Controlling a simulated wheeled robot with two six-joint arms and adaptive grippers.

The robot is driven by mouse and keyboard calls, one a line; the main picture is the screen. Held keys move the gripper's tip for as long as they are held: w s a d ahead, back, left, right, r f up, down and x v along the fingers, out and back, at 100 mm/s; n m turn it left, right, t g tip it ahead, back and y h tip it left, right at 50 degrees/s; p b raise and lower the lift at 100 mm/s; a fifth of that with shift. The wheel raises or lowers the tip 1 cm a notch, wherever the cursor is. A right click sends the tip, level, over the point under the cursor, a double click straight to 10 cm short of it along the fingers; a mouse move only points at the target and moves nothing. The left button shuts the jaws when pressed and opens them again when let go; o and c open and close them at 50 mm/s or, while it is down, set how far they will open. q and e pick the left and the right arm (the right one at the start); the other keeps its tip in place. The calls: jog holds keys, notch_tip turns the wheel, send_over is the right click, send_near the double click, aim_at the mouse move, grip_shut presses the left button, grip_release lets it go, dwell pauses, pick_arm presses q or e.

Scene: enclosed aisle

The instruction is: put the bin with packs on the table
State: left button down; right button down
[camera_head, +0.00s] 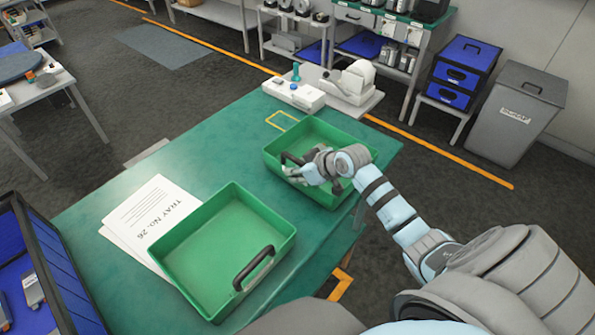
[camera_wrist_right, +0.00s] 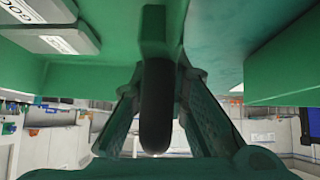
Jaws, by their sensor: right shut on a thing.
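A green bin (camera_head: 350,128) is at the right end of the green table (camera_head: 215,130); whether it rests on the top or hangs just above it I cannot tell. My right gripper (camera_head: 312,168) is at its near side, shut on its dark handle. In the right wrist view the handle (camera_wrist_right: 155,110) runs between the two fingers (camera_wrist_right: 160,115). Grey packs (camera_wrist_right: 52,38) with white labels show at the upper left there. The arm and gripper hide part of the bin's inside in the head view. My left gripper is not in view.
A second green bin (camera_head: 187,244), empty, with a dark handle, stands on the table beside a paper sheet (camera_head: 150,216) marked TRAY No. 26. White devices (camera_head: 345,84) stand at the far end. A dark blue-lined crate (camera_head: 62,275) is at lower left.

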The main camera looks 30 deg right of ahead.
jog(key=shift+w+f, duration=0.1)
jog(key=c, duration=1.6)
grip_release()
jog(key=shift+o, duration=0.2)
jog(key=shift+s+d+r, duration=0.15)
jog(key=shift+s+r, duration=0.2)
jog(key=shift+s, duration=0.05)
jog(key=v, duration=1)
jog(key=shift+s+r, duration=0.15)
jog(key=shift+s, duration=0.1)
jog(key=shift+s+r, duration=0.2)
jog(key=shift+r, duration=0.05)
jog(key=shift+w, duration=0.1)
